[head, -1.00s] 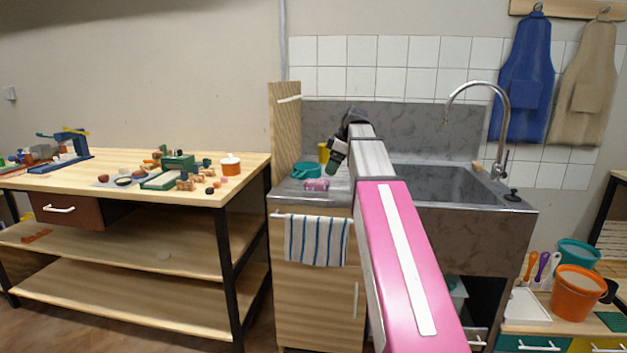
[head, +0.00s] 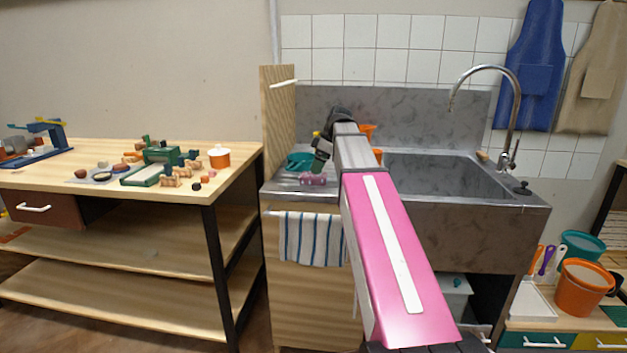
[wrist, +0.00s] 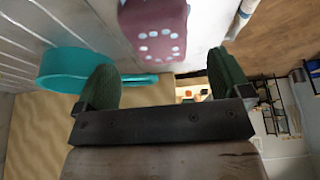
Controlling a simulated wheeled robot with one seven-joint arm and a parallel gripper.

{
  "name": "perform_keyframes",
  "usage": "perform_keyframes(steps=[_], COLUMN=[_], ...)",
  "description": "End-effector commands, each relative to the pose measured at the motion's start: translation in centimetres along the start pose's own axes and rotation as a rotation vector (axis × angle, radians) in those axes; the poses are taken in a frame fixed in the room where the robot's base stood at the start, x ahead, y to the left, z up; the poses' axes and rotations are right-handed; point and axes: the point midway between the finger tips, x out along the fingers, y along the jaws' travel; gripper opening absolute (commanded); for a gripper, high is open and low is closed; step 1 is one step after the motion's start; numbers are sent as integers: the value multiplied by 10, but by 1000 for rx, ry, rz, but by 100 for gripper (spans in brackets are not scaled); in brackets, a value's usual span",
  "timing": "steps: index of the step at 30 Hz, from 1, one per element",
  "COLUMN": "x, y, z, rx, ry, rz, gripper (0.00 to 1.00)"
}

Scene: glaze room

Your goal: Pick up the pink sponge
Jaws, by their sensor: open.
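The pink sponge (head: 312,179) lies on the grey counter left of the sink, near the front edge above a striped towel. In the wrist view the sponge (wrist: 155,30) shows at the top as a mauve block with pale spots, partly cut off by the frame. My gripper (head: 319,152) is just above and behind it in the head view. In the wrist view my gripper (wrist: 164,78) has its two green fingers wide apart with nothing between them. The sponge is beyond the fingertips, apart from them.
A teal bowl-like vessel (head: 298,160) stands close behind the sponge, also large at left in the wrist view (wrist: 62,68). A wooden panel (head: 278,118) bounds the counter's left. The sink basin (head: 440,175) and tap (head: 515,110) are right. Orange items (head: 367,130) show behind my arm.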

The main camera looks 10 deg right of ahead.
Motion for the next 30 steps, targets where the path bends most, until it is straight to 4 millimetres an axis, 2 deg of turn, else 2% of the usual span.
perform_keyframes(steps=[5,14,30], x=[13,49,52], y=[0,0,0], z=[1,2,3], rx=[0,0,0], ry=[0,-1,0], rz=[0,-1,1], gripper=[96,96,96])
